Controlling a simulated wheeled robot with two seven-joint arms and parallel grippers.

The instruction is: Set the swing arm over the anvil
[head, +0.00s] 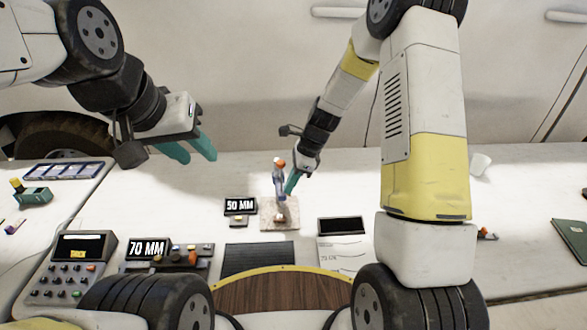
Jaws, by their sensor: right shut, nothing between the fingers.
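A small upright device with an orange top and a blue-grey body (280,177) stands on a speckled square base plate (290,225) at mid table; it appears to carry the swing arm. A small pale piece low on the plate may be the anvil, but it is too small to be sure. My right gripper (292,183) is shut and empty, its teal fingertips close beside the right side of the device; I cannot tell whether they touch. My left gripper (190,150) is open and empty, raised above the table to the left, well away from the device.
A "50 MM" display (240,206) stands left of the plate. A "70 MM" display (148,248), a keypad console (72,270) and a dark ribbed mat (258,259) lie nearer. A dark-screened box (341,226) and paper sit to the right.

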